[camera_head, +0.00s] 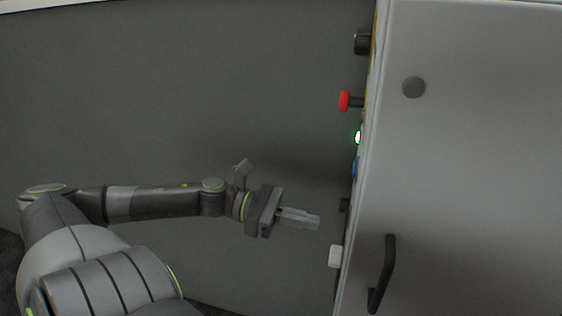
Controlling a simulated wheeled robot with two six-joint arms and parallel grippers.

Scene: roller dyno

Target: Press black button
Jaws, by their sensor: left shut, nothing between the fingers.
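The black button (345,204) is a small dark knob on the left side face of the grey cabinet, between the blue button above and the white button below. My left gripper (316,221) is in front of the panel with its fingers pointing right. Its fingers are shut and hold nothing. The fingertips are a little left of the black button and slightly lower in the picture, with a visible gap. My right gripper is out of view.
The cabinet (470,150) fills the right side and has a black handle (385,272). A grey wall (190,90) stands behind.

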